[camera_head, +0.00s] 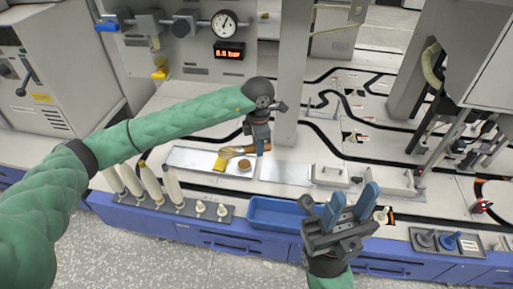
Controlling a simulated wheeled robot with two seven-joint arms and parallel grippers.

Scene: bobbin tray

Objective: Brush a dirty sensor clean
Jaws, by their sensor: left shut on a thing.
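My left gripper (261,146) points down over the pale work surface. It is shut on the wooden handle of a brush (241,150); the bristle end appears to lie to the left. The brush is just above or on a shallow metal tray (190,156); I cannot tell which. A yellow block (220,164) and a round brown piece (244,165) lie close below the brush in the picture. My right gripper (353,200) is at the front with its blue fingers spread and nothing between them. I cannot clearly identify the dirty sensor.
A blue tray (279,223) is at the front edge, left of my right gripper. Several white bobbins (172,184) stand on a grey rack to its left. A grey post (291,80) rises behind my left gripper. A gauge (224,23) hangs on the back panel.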

